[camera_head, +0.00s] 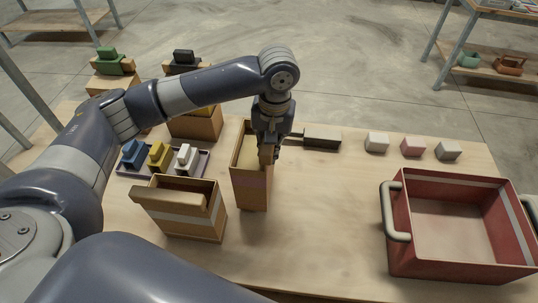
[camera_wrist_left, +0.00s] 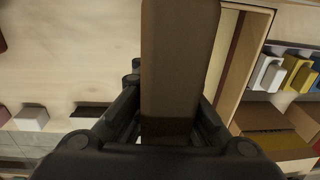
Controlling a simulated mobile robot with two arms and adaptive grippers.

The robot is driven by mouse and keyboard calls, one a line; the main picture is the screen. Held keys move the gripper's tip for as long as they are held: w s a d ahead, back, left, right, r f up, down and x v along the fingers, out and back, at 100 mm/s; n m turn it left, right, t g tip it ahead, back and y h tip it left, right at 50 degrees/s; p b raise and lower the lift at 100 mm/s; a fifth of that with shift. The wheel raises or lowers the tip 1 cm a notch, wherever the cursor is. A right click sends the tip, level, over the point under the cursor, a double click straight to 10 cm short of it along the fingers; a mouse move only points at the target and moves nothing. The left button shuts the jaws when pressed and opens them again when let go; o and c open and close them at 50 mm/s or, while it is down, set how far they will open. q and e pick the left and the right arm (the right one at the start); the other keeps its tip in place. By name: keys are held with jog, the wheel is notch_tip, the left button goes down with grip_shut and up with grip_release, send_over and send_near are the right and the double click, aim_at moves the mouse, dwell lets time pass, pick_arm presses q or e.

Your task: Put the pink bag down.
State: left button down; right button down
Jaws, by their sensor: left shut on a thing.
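The pink bag (camera_head: 252,188) is a tall, open-topped tan container with a faint pinkish band, in the middle of the head view. My left gripper (camera_head: 268,150) comes down from above and is shut on the brown bar-like top part at its right side. In the left wrist view this brown bar (camera_wrist_left: 178,75) runs between the fingers of the left gripper (camera_wrist_left: 168,135). The bag looks upright. I cannot tell whether its bottom touches the table (camera_head: 320,215). My right gripper is not in view.
A tan bag with a white band (camera_head: 185,218) stands close at left. Behind it is a tray (camera_head: 130,170) with blue, yellow and white pieces. A red crate (camera_head: 455,262) stands at right. A dark block (camera_head: 322,137) and small blocks (camera_head: 413,147) lie behind. The table between bag and crate is clear.

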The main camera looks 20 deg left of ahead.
pick_arm(q)
notch_tip(320, 180, down, 3)
jog(key=shift+f+p, duration=0.1)
jog(key=shift+p, duration=0.3)
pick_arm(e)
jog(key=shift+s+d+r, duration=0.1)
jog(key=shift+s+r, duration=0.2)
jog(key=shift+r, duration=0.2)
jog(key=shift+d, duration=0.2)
pick_arm(q)
jog(key=c, duration=1.7)
grip_release()
jog(key=shift+s+f, duration=0.1)
jog(key=shift+o, duration=0.2)
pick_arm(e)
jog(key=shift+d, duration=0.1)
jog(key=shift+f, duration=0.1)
